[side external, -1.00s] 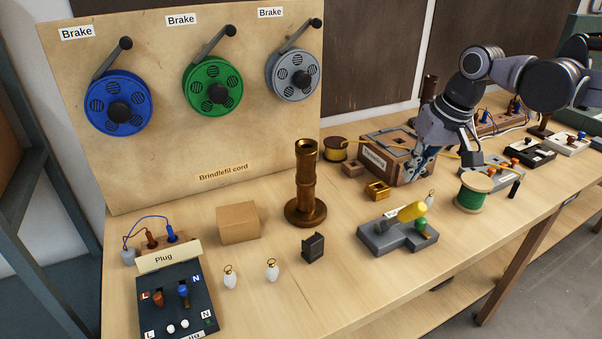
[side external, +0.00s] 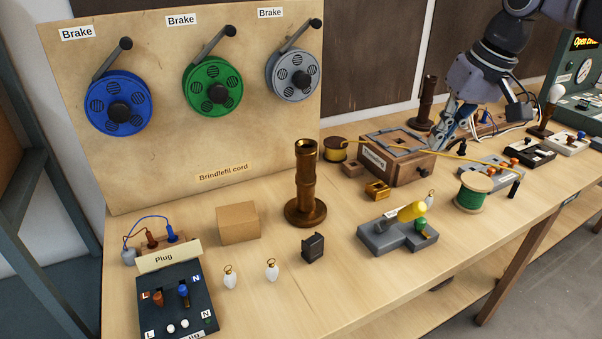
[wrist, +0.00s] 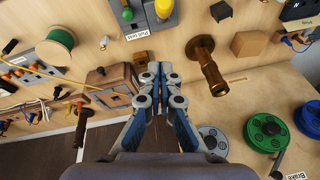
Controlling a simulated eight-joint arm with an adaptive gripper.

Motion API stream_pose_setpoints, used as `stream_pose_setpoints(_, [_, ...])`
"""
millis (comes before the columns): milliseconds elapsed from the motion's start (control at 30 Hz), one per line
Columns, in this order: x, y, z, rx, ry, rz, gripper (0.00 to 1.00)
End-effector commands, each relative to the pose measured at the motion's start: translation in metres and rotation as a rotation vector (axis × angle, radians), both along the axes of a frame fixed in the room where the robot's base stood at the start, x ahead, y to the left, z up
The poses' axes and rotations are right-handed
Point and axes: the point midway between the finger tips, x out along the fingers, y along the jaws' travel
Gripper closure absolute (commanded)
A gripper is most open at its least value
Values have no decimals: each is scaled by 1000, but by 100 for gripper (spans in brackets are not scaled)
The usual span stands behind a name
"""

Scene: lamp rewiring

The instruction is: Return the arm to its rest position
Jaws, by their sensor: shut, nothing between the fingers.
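My gripper (side external: 440,140) is at the back right in the side view, raised beside the wooden box (side external: 398,165) and partly behind it. In the wrist view my gripper (wrist: 160,72) has its fingertips together with nothing between them. It points over the bench (side external: 290,310), apart from the brass lamp column (wrist: 208,66) and the wooden box (wrist: 112,85). My arm rises out of the top right of the side view.
The brass column (side external: 306,185) stands mid-bench. A dark column (side external: 425,105) stands behind. The front middle of the bench is mostly clear.

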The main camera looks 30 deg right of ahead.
Motion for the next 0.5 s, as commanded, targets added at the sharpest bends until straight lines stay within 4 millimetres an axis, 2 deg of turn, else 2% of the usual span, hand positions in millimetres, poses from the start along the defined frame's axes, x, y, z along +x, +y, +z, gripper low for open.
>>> stream_pose_setpoints(167, [-2,-1,-4,-3,-8,5,100])
stream_pose_setpoints(267, [-8,-5,-20,-15,-40,25,100])
stream_pose_setpoints(367, [-21,-11,-49,-41,-99,60,100])
stream_pose_setpoints(500, [-42,-21,-97,-88,-195,119,100])
